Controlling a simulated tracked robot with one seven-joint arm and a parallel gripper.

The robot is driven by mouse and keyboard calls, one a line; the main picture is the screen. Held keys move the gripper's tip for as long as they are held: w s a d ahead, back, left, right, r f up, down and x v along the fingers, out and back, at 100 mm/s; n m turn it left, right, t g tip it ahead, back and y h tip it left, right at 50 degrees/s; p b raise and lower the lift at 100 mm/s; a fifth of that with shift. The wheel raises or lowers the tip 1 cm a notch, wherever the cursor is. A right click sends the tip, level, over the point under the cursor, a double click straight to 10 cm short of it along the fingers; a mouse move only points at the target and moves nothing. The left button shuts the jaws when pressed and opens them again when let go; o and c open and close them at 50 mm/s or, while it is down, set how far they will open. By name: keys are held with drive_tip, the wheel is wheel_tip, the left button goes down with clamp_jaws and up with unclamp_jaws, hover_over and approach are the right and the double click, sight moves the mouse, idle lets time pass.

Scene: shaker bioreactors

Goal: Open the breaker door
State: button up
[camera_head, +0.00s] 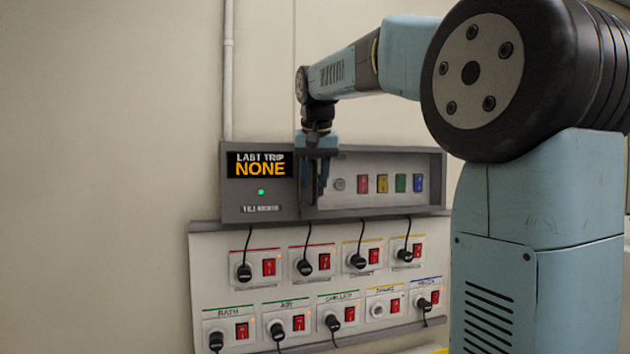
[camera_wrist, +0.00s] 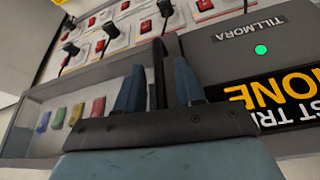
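The breaker box (camera_head: 430,165) is a grey unit on the wall with a recessed front at its right, and I cannot tell whether a clear pane covers the recess. Behind the front are several coloured breakers (camera_head: 382,183), also visible in the wrist view (camera_wrist: 76,113). My gripper (camera_head: 314,192) points down in front of the box, between the display and the breakers. In the wrist view its two blue fingers (camera_wrist: 159,66) are apart, with a dark upright bar (camera_wrist: 157,85), apparently the door's handle or edge, between them. Gaps show on both sides, so it looks ungripped.
A display (camera_head: 260,165) reading "LAST TRIP NONE" with a green light is at the box's left. Below is a white panel (camera_head: 215,270) with several red switches, black plugs and hanging cords. A vertical pipe (camera_head: 228,70) runs up the wall. The wall at left is bare.

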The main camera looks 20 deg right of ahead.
drive_tip(key=shift+w+f, duration=0.2)
drive_tip(key=shift+f, duration=0.25)
clamp_jaws()
idle(0.3)
